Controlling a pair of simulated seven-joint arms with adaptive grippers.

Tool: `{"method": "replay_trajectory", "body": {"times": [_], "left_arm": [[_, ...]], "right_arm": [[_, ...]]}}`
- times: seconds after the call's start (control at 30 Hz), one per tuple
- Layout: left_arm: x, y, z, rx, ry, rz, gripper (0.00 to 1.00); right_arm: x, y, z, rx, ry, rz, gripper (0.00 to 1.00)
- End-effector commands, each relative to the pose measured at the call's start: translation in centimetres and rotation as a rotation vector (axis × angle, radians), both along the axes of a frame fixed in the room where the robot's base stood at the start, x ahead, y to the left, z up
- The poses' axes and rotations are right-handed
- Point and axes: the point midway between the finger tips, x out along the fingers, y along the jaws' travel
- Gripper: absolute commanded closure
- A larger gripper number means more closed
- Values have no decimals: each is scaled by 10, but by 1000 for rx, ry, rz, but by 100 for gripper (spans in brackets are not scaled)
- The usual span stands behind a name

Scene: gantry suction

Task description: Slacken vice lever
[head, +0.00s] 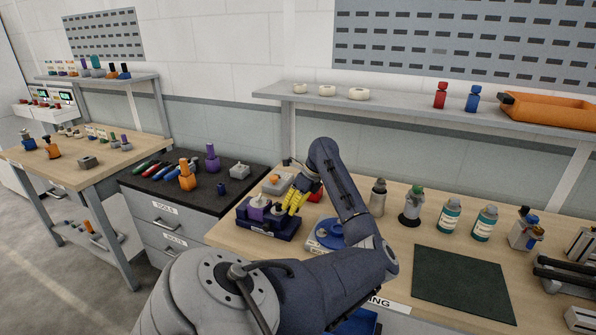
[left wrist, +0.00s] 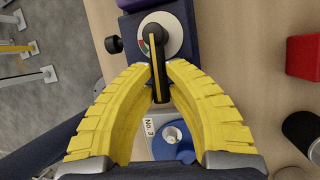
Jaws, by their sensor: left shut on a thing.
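The vice (head: 262,232) is a dark blue-purple block near the left end of the wooden bench. In the left wrist view its lever (left wrist: 157,60) is a black bar with a yellow stripe, pivoted on a round pale dial (left wrist: 172,42) with a small red mark. The lever points toward my left gripper. My left gripper (left wrist: 161,80) has yellow ribbed fingers, shut with their tips on either side of the lever. In the head view the left gripper (head: 290,203) is at the right side of the vice, partly hiding it; the lever cannot be made out there. My right gripper is not in view.
A blue round fixture (head: 328,236) stands just right of the vice; it also shows below the lever in the left wrist view (left wrist: 183,150). Several bottles, including a teal-labelled one (head: 449,216), stand farther right. A dark green mat (head: 462,283) lies clear. A shelf (head: 400,108) runs behind.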

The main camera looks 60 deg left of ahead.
Motion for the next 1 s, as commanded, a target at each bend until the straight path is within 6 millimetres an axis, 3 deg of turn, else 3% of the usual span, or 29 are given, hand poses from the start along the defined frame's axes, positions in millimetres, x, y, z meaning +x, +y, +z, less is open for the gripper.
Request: {"method": "replay_trajectory", "body": {"times": [0.23, 0.27, 0.47, 0.77, 1.0], "left_arm": [[-1, 0, -1, -1, 2, 1, 100], [-1, 0, -1, -1, 2, 1, 82], [0, 0, 0, -1, 1, -1, 60], [1, -1, 2, 0, 0, -1, 60], [12, -7, 26, 0, -3, -2, 60]], "right_arm": [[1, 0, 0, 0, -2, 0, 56], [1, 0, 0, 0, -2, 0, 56], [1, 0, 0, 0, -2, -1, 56], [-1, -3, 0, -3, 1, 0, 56], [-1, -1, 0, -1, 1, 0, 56]]}}
